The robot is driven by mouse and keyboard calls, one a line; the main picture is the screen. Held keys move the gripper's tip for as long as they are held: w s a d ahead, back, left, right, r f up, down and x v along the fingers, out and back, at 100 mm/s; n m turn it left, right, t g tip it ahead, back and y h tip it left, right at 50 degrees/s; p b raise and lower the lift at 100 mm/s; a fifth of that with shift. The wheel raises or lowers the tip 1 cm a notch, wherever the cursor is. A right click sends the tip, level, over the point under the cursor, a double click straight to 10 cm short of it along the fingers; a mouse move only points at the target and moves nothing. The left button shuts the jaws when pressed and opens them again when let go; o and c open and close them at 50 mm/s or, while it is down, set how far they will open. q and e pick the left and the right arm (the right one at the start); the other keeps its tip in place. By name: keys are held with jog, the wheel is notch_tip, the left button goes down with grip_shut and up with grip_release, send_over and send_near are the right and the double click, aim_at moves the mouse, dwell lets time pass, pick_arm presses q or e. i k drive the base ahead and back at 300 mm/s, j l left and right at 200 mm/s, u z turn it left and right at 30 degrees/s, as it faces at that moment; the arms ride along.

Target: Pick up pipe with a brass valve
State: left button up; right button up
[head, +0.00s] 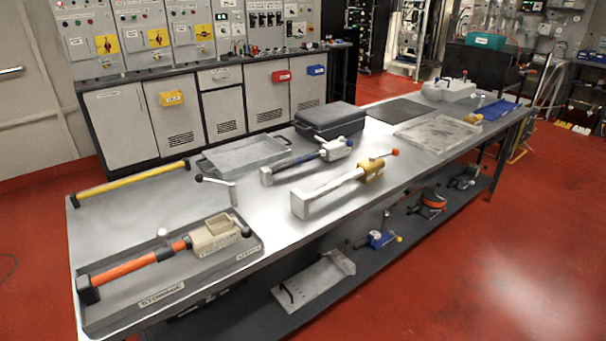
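A pale grey, square-sided pipe (332,190) with a brass-coloured valve (372,171) lies on the metal workbench (262,232), near its front edge at the middle. Its thick, block-like end points to the lower left. The valve is at its right end, with a small orange-red knob (395,152) beyond it. The pipe looks unobstructed, with nothing on top of it. Neither of my grippers shows in the head view.
A similar tool with a blue part (306,158) lies just behind the pipe. A grey tray (245,156) and dark case (330,118) stand farther back. An orange-handled tool (150,255) lies in a tray at left.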

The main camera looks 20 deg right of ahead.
aim_at(366, 172)
jog(key=i+l+u, duration=0.15)
jog(key=l+u, duration=0.15)
jog(key=l, duration=0.15)
jog(key=i+l+u, duration=0.1)
jog(key=l+u, duration=0.25)
jog(key=l, duration=0.15)
jog(key=l+u, duration=0.3)
jog(key=l, duration=0.2)
